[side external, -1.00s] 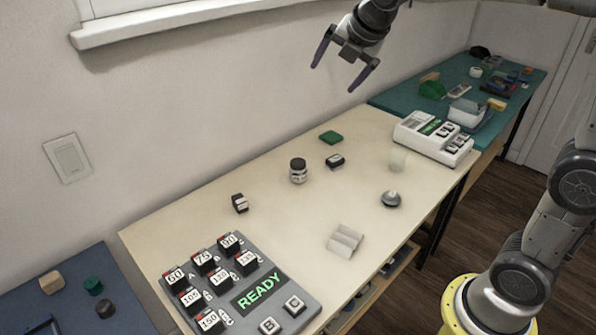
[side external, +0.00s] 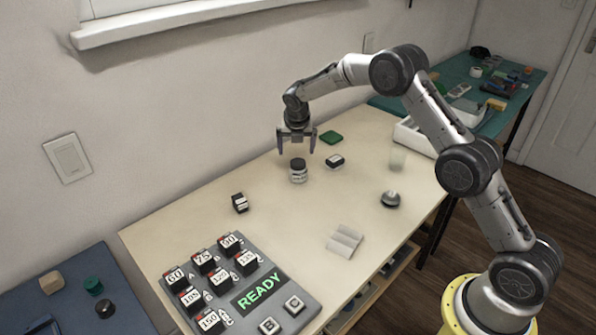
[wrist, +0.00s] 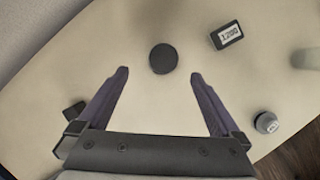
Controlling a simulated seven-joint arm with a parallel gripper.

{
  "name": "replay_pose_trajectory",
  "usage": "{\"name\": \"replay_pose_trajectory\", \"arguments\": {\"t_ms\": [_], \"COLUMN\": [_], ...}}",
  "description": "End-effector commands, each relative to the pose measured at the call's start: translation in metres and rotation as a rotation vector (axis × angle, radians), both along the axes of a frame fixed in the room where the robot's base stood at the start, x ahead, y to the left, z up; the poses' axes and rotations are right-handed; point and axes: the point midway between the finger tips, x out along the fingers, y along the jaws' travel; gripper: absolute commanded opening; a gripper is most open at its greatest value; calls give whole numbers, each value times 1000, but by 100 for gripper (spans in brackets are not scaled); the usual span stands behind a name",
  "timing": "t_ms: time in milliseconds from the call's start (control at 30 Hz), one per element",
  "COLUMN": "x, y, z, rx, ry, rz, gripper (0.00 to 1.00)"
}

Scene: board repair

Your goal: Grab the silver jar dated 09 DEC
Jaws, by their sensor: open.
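A silver jar (side external: 298,174) with a dark lid stands upright on the pale table; its label is too small to read.
A black block reading 1200 (wrist: 228,36) lies right of the jar, near a green piece (side external: 330,137). A grey dome (side external: 390,199), a clear cup (side external: 397,160), a white folded holder (side external: 345,239), a dark block (side external: 240,203) and a READY panel (side external: 258,290) stand around.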

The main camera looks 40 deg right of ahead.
Motion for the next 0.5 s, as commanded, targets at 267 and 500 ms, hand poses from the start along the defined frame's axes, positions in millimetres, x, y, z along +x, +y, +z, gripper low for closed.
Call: {"name": "replay_pose_trajectory", "arguments": {"t_ms": [267,500], "x": [14,19], "y": [-14,-18], "z": [-48,-64], "rx": [1,1], "ry": [2,-1], "rz": [-2,-1], "gripper": [100,100]}}
